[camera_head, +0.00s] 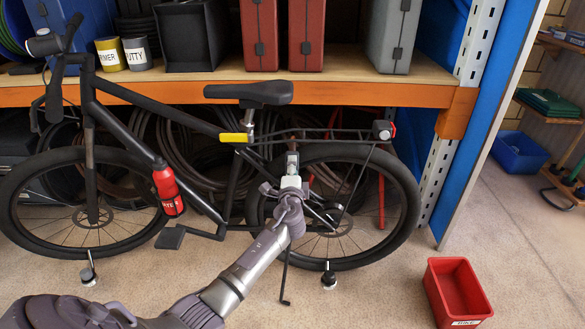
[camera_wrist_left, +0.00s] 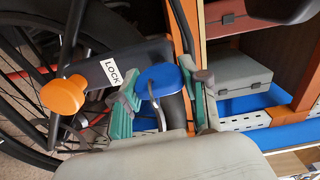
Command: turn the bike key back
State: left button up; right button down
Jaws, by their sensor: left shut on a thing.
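A black bike (camera_head: 200,130) stands side-on in front of the shelf. My left gripper (camera_head: 291,170) is at its rear wheel, below and right of the saddle. In the left wrist view a dark lock body (camera_wrist_left: 110,70) with a white LOCK label sits by the wheel. A rounded blue key head (camera_wrist_left: 160,80) lies at the lock's end, between the teal fingers of my left gripper (camera_wrist_left: 163,100), which is shut on it. The key's shaft is hidden in the wrist view, and the gripper hides the key in the head view. My right gripper is in neither view.
An orange knob (camera_wrist_left: 63,96) is beside the lock. A red bottle (camera_head: 167,188) is on the bike frame. A red bin (camera_head: 432,290) stands on the floor at right. The shelf's orange beam (camera_head: 430,96) runs behind the saddle. Floor in front is mostly clear.

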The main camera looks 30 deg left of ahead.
pick_arm(q)
jog(key=shift+m, duration=0.4)
jog(key=o, duration=1.2)
jog(key=shift+c, duration=0.2)
jog(key=v, duration=1.2)
